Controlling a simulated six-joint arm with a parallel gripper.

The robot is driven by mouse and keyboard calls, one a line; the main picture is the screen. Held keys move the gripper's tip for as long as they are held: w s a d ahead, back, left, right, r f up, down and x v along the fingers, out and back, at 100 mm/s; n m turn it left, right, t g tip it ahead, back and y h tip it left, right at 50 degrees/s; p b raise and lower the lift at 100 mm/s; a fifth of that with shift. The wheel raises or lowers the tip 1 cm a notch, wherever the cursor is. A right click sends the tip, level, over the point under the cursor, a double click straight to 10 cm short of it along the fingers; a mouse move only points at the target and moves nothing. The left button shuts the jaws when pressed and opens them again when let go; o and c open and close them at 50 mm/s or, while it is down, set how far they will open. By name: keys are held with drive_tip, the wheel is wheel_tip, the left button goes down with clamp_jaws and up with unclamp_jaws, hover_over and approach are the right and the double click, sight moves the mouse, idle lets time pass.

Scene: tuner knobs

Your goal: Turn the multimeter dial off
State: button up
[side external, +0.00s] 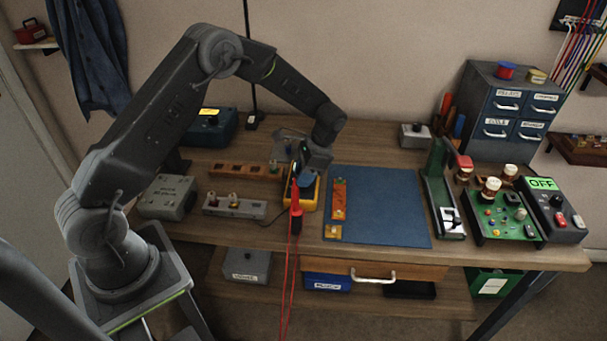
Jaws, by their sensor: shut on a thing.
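The yellow multimeter (312,197) stands on the workbench left of the blue mat. A red probe (296,196) and red leads hang in front of it over the bench edge. My gripper (306,177) reaches down onto the multimeter's face from behind and appears shut on its dial. The fingers and a dark blue part there cover most of the face. The dial's pointer and markings are hidden or too small to read.
A blue mat (385,207) with orange strips lies right of the multimeter. A wooden block (235,170) and a grey knob panel (234,207) stand to its left. Further right are a green lever press (437,187), a circuit board (497,212) and a box reading OFF (559,213).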

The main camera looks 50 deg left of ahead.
drive_tip(key=n+h, duration=0.1)
drive_tip(key=n, duration=0.1)
drive_tip(key=n+h, duration=0.1)
drive_tip(key=n, duration=0.2)
drive_tip(key=shift+a+n+g, duration=0.1)
drive_tip(key=shift+n+g, duration=0.2)
drive_tip(key=shift+g, duration=0.1)
idle(0.3)
drive_tip(key=o, duration=0.9)
drive_tip(key=v, duration=1.4)
drive_tip(key=shift+s+a, duration=0.1)
drive_tip(key=shift+s, duration=0.05)
